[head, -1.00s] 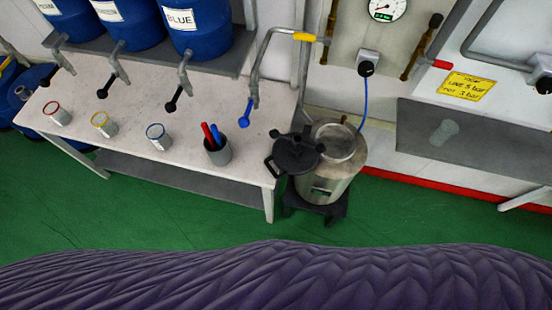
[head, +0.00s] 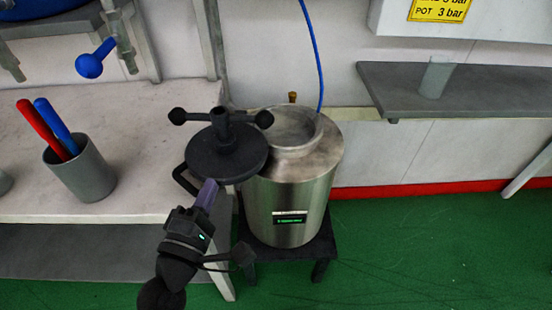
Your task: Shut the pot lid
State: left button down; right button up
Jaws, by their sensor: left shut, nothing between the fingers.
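The steel pot (head: 290,200) stands on a dark stool, with a small display on its front. Its round mouth (head: 290,130) at the top is uncovered. The black pot lid (head: 228,160) is swung out to the left of the mouth and carries a clamp with dark knobs. A black loop handle (head: 184,180) sticks out at the lid's left edge. My left gripper (head: 208,192) reaches up from below to the lid's near left edge, close to the handle. It is shut and empty; whether it touches the lid I cannot tell. My right gripper is not in view.
A white bench (head: 130,150) on the left holds a grey cup (head: 80,168) with a red and a blue stick. A blue-knobbed tap (head: 90,66) hangs above it. A blue hose (head: 316,50) runs down behind the pot. A grey shelf (head: 500,90) holds a clear cup (head: 436,76). Green floor at right is free.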

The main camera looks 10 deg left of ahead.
pick_arm(q)
jog(key=r, duration=0.2)
send_over(232, 169)
jog(key=shift+f, duration=0.15)
jog(key=shift+w+d+r, duration=0.2)
jog(key=shift+w+d, duration=0.5)
jog(key=shift+d, duration=0.05)
jog(key=shift+w+d+r, duration=0.2)
jog(key=shift+w+d, duration=0.5)
jog(key=shift+d, duration=0.05)
